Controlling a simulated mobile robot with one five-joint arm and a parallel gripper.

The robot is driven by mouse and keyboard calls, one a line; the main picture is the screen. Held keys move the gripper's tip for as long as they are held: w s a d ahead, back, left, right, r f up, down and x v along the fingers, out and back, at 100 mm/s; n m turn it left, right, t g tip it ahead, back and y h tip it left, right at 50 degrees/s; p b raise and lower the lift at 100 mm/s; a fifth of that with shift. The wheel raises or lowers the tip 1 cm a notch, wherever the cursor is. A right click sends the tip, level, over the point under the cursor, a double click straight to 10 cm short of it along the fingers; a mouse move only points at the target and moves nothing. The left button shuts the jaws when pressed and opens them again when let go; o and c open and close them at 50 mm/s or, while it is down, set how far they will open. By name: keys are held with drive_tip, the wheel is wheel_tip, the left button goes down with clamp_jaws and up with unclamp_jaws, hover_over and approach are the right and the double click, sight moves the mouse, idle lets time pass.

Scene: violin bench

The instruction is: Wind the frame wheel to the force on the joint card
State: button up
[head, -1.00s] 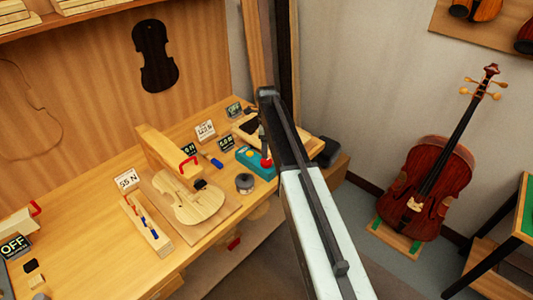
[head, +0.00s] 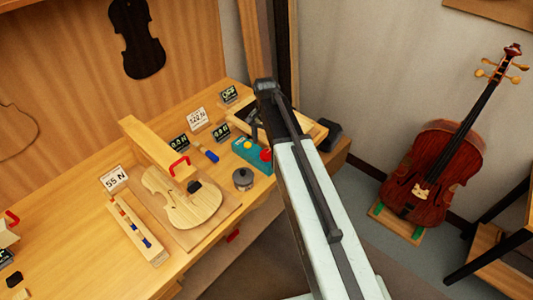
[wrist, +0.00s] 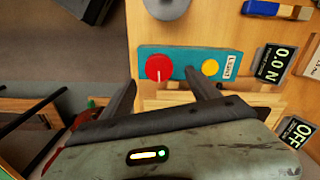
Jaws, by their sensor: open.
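A teal box (head: 250,153) sits near the bench's right front. It carries a red round wheel (head: 266,155) and a yellow button. In the wrist view the red wheel (wrist: 158,67) has a short white mark pointing down the picture. My gripper (wrist: 160,78) is open, with one finger to each side of the wheel's lower edge; contact cannot be told. A small display (wrist: 271,63) beside the box reads 0.0 N. One white card (head: 114,179) reads 55 N; another (head: 197,118) seems to read 120 N.
A violin plate (head: 182,198) lies on a board beneath a wooden frame with a red handle (head: 179,165). A dark round pot (head: 243,179) stands left of the teal box. A cello (head: 435,180) stands on the right.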

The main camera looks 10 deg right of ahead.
sight(266, 154)
wheel_tip(266, 154, down, 6)
drive_tip(key=b, duration=0.4)
drive_tip(key=shift+d+b, duration=0.1)
drive_tip(key=shift+b, duration=0.3)
drive_tip(key=shift+s+r, duration=0.1)
drive_tip(key=shift+r, duration=0.05)
drive_tip(key=c, duration=1.4)
drive_tip(key=shift+o, duration=0.2)
drive_tip(key=shift+n, duration=0.3)
drive_tip(key=o, duration=1.4)
drive_tip(key=shift+c, duration=0.2)
wheel_tip(266, 154, up, 8)
drive_tip(key=p, duration=0.8)
drive_tip(key=shift+r, duration=0.1)
drive_tip(key=shift+f, duration=0.2)
